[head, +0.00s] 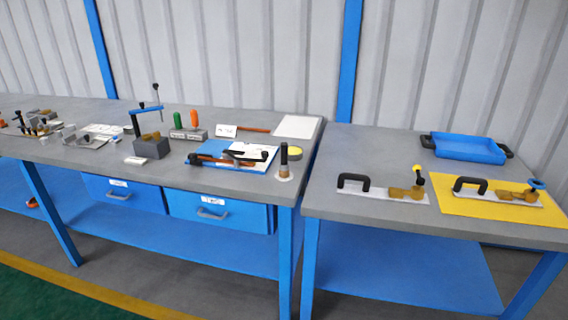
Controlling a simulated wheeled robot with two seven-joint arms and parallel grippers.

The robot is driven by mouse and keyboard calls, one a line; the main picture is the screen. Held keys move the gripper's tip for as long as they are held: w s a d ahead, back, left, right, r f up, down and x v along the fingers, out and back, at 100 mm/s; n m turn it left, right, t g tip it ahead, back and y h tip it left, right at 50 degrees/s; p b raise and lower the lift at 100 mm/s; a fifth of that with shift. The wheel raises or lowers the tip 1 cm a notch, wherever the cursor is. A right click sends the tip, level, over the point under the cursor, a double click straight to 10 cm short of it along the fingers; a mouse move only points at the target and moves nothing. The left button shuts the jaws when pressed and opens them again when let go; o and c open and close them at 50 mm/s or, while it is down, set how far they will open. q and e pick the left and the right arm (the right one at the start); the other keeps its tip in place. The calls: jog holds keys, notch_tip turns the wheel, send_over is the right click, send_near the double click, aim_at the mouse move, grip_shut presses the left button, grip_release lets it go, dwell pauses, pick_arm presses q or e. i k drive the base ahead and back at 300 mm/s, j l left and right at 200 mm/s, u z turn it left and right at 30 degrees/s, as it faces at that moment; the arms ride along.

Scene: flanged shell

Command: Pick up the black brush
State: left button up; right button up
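An upright object with a black handle (284,154) and a pale round base stands at the front right corner of the left workbench (225,178). It may be the black brush, but it is too small to tell for sure. Another long black and brown tool (222,159) lies on a blue clipboard (203,150) just left of it. Neither of my grippers is in view.
Two blue drawers (225,209) hang under the left bench. A grey block with a clamp (151,147) and green and orange handles stand further left. The right bench holds two black-handled plates, a yellow mat (495,226) and a blue tray (468,147). A narrow gap separates the benches.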

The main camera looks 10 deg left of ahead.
aim_at(284, 172)
jog(key=i+z, duration=0.2)
jog(key=i, duration=0.3)
jog(key=i+j+z, duration=0.25)
jog(key=i, duration=0.2)
